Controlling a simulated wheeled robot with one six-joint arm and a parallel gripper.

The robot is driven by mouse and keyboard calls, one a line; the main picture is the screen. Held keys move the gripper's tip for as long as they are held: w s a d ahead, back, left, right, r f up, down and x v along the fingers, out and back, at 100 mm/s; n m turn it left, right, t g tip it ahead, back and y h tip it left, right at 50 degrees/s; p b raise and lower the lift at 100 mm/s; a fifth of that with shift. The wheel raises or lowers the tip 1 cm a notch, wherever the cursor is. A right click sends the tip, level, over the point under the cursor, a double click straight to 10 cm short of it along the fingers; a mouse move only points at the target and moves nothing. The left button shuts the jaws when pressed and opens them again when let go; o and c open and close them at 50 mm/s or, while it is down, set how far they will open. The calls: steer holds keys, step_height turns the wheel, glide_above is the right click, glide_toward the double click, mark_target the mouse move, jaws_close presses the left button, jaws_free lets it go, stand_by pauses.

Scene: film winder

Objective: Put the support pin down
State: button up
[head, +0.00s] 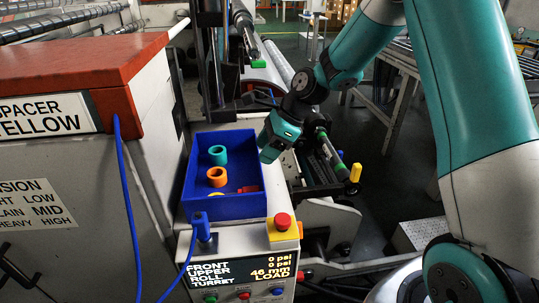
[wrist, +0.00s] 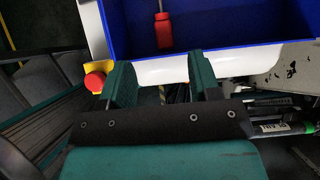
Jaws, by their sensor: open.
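My gripper (wrist: 163,80) is open in the wrist view, its two teal fingers apart with nothing between them. In the head view my gripper (head: 266,154) is at the right edge of the blue bin (head: 241,207), its fingers mostly hidden. A red-handled piece with a thin grey shaft (wrist: 163,31) lies in the bin, ahead of the fingers and apart from them. Its red part (head: 248,189) also shows in the head view. I cannot tell for sure whether this is the support pin.
A teal ring (head: 217,155) and an orange ring (head: 216,177) are in the bin. A red stop button (head: 283,221) on a yellow box stands by the bin's front corner. A control panel (head: 240,270) is below. Rollers and machine frames stand behind and right.

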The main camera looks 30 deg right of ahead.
steer(key=s+a+r+n+g+h, duration=0.1)
steer(key=s+a+r+n, duration=0.35)
steer(key=s+n, duration=0.3)
steer(key=s+a+r+n, duration=0.4)
steer(key=s+r+n, duration=0.1)
steer(key=s+n, duration=0.25)
steer(key=s+a+r+n+g+h, duration=0.1)
steer(key=s+r+n, duration=0.1)
steer(key=s+n, duration=1.1)
steer(key=shift+n, duration=0.4)
